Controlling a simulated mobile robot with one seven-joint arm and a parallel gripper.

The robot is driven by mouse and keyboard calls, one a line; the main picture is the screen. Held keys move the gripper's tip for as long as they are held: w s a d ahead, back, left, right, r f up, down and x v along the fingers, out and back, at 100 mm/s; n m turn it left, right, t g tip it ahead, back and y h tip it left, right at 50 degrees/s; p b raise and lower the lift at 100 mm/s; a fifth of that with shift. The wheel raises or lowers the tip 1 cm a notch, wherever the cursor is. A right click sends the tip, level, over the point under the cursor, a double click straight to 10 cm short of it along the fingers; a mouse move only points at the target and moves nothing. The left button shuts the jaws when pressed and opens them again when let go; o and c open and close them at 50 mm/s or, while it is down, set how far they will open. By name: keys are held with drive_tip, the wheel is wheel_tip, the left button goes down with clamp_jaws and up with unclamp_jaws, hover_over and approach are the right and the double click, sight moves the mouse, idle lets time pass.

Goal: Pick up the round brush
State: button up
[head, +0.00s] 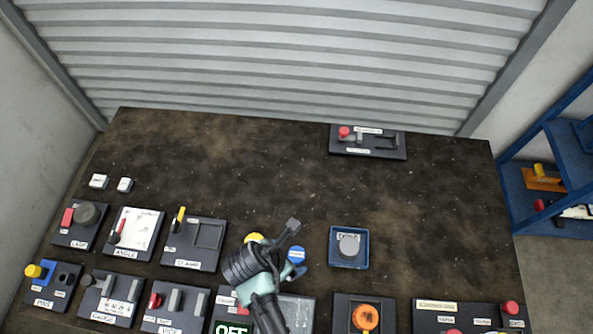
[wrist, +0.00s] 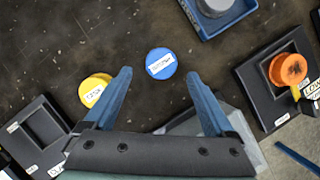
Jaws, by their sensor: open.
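No thing that I can surely name as the round brush shows, and no label I can read says so. Round things near my gripper (wrist: 158,74) are a blue labelled disc (wrist: 161,63), a yellow labelled disc (wrist: 95,90), an orange round piece (wrist: 289,69) in a black holder, and a grey round piece (wrist: 214,5) in a blue tray (wrist: 236,14). My gripper is open, its two blue fingers spread above the dark table. The blue disc lies just beyond the gap between the fingertips; the yellow one is left of the left finger. Nothing is held.
Black labelled fixtures with knobs and levers crowd the table's front and left, including a clamp plate (head: 194,243). Another fixture (head: 368,141) stands at the back, and two small white blocks (head: 99,181) lie at left. The table's middle is clear. A blue shelf (head: 560,150) stands right.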

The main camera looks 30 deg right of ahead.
sight(295, 255)
drive_tip(key=shift+d+x, duration=0.1)
drive_tip(key=shift+x, duration=1.2)
drive_tip(key=shift+d+x, duration=0.15)
drive_tip(key=shift+x, duration=1.15)
drive_tip(key=shift+r, duration=0.1)
drive_tip(key=shift+c, duration=0.3)
clamp_jaws()
wheel_tip(295, 255, up, 10)
drive_tip(key=shift+p, duration=0.4)
